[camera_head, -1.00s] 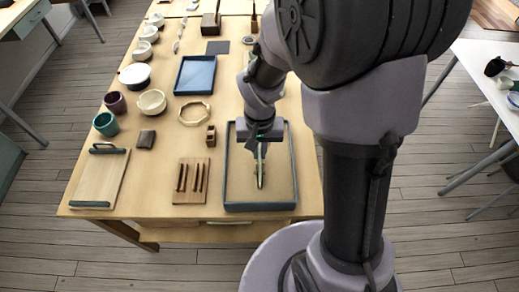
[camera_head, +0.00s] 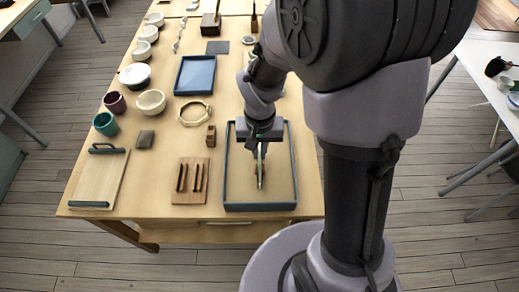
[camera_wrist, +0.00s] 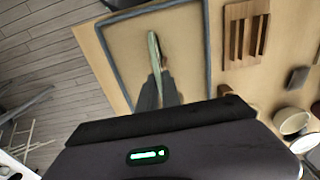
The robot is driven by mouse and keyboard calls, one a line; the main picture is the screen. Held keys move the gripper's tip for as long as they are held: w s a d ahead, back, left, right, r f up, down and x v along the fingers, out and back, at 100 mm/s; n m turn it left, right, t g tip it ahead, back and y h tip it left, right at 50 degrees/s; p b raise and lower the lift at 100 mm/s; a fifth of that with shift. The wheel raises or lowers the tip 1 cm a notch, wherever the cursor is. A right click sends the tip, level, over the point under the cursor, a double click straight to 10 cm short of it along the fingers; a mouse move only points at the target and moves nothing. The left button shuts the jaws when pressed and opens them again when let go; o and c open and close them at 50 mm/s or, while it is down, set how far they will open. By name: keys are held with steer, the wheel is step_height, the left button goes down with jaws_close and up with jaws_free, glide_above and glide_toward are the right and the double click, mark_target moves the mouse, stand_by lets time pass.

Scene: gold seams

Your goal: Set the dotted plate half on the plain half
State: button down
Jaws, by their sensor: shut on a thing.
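My gripper (camera_head: 260,152) is over the grey-rimmed tray (camera_head: 228,180), pointing down. It is shut on a thin, pale green plate half (camera_head: 260,172), seen nearly edge-on. In the wrist view, my two dark fingers (camera_wrist: 162,88) pinch this plate half (camera_wrist: 154,50) inside the tray's rim (camera_wrist: 208,50). Its dots cannot be made out, so I cannot tell which half it is. A second half cannot be made out in either view. Whether the held piece touches the tray floor is unclear.
Left of the tray are a slotted wooden rack (camera_head: 191,193), a small wooden block (camera_head: 211,136) and a pale ring (camera_head: 195,113). A board with dark handles (camera_head: 98,180) lies at the left edge. Bowls, cups and a blue tray (camera_head: 195,75) stand farther back.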

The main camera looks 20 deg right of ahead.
steer(key=shift+f, duration=0.15)
steer(key=shift+f+b, duration=0.4)
steer(key=shift+b, duration=0.1)
steer(key=shift+f+b, duration=0.3)
steer(key=shift+f, duration=0.05)
steer(key=shift+f, duration=0.15)
steer(key=shift+f+b, duration=0.35)
steer(key=shift+b, duration=0.3)
stand_by(1.5)
steer(key=c, duration=1.5)
jaws_free()
steer(key=o, duration=0.5)
